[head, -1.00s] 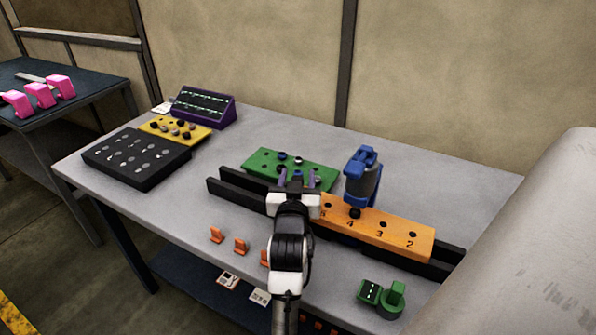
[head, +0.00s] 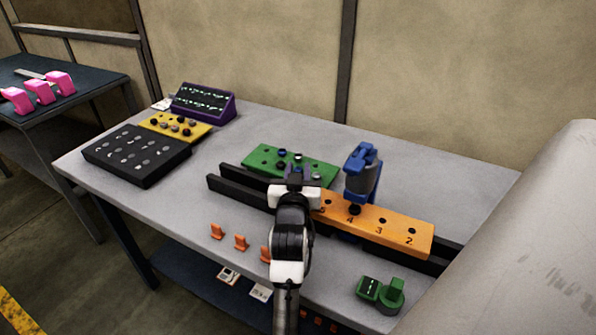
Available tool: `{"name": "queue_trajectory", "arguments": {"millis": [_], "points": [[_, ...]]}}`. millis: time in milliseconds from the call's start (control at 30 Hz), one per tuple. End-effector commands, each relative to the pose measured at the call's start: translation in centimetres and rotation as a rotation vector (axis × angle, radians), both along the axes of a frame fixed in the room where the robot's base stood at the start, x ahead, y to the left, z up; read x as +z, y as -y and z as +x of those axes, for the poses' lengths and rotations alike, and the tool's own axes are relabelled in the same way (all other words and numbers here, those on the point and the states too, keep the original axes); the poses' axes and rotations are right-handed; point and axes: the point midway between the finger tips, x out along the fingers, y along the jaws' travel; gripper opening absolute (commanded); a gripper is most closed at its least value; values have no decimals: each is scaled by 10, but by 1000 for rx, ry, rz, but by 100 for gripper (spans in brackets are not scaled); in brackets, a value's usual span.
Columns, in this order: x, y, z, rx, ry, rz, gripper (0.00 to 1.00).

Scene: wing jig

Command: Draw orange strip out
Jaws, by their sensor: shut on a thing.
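The orange strip (head: 393,230), with numbered holes, lies in a long black channel (head: 235,190) on the grey table. The numbers 2, 3 and 4 show toward its right end, and a 5 shows partly beside my gripper. My gripper (head: 298,178) is over the strip's left end, with my wrist and arm in front of it. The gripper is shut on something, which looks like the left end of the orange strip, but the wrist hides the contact. A blue tool (head: 362,172) with a dark tip stands upright over the strip near hole 4.
A green block (head: 262,158) with holes and pegs lies behind the channel. Orange clips (head: 240,242) stand in front, left of my arm. A green device (head: 381,293) is at front right. A black tray (head: 135,157), yellow block (head: 160,122) and purple rack (head: 203,103) are at far left.

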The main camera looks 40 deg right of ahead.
Motion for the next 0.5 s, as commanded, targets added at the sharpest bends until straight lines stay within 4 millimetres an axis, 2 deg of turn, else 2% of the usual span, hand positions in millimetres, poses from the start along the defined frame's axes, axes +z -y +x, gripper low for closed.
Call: {"name": "queue_trajectory", "arguments": {"millis": [167,267,500], "points": [[0,-4,9,3,0,0,0],[0,-11,23,6,0,0,0],[-1,-37,83,11,1,-3,0]]}}
